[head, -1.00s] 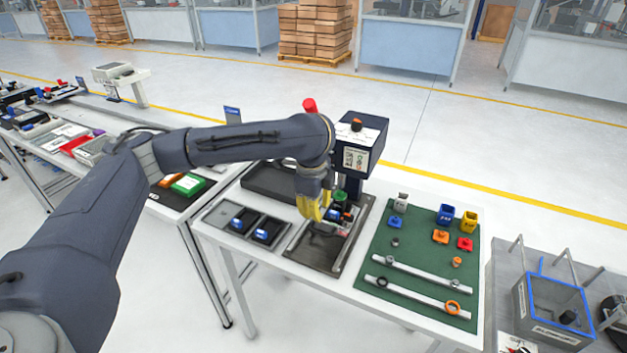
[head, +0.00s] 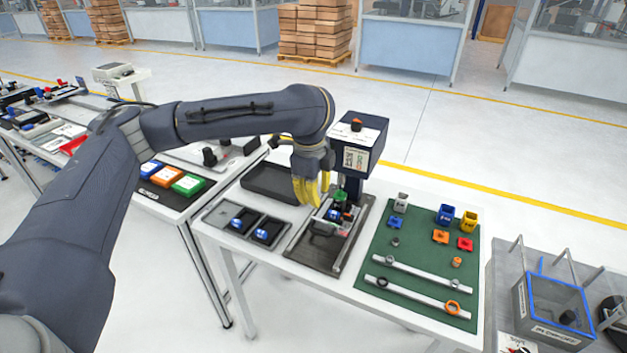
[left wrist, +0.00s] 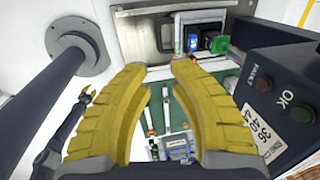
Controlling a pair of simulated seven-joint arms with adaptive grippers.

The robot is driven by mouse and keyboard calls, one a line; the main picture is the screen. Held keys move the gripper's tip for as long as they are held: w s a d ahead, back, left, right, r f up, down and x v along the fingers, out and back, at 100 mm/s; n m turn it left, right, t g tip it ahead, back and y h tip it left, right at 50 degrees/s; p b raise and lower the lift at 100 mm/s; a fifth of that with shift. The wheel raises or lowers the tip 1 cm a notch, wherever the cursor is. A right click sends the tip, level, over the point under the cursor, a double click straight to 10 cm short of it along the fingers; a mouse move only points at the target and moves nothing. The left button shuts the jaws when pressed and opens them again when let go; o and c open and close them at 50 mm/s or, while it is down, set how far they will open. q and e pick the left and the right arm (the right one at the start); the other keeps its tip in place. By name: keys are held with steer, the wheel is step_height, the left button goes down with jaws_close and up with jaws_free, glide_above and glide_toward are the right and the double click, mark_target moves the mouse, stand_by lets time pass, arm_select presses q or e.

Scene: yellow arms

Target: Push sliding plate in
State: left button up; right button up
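The sliding plate (head: 314,243) is a grey metal plate in the press fixture on the white table. It has a dark handle (head: 323,229) and blue, green and black parts near the press. In the left wrist view the plate (left wrist: 135,33) and its handle (left wrist: 166,38) are at the top. My left gripper (head: 311,203) is above the fixture by the press, its yellow fingers pointing down. In the wrist view its fingers (left wrist: 158,67) are apart with nothing between them.
The press head (head: 358,142) stands close behind my gripper; its buttoned box (left wrist: 278,105) fills the wrist view's right side. Two black trays (head: 245,228) lie left of the plate. A green mat (head: 408,262) with small parts and two rails lies right.

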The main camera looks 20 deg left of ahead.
arm_select(q)
steer(key=shift+s+r, duration=0.2)
steer(key=shift+r, duration=0.85)
steer(key=shift+s+r, duration=0.15)
steer(key=shift+r, duration=0.85)
step_height(320, 180, up, 12)
steer(key=s, duration=0.2)
steer(key=shift+f, duration=0.1)
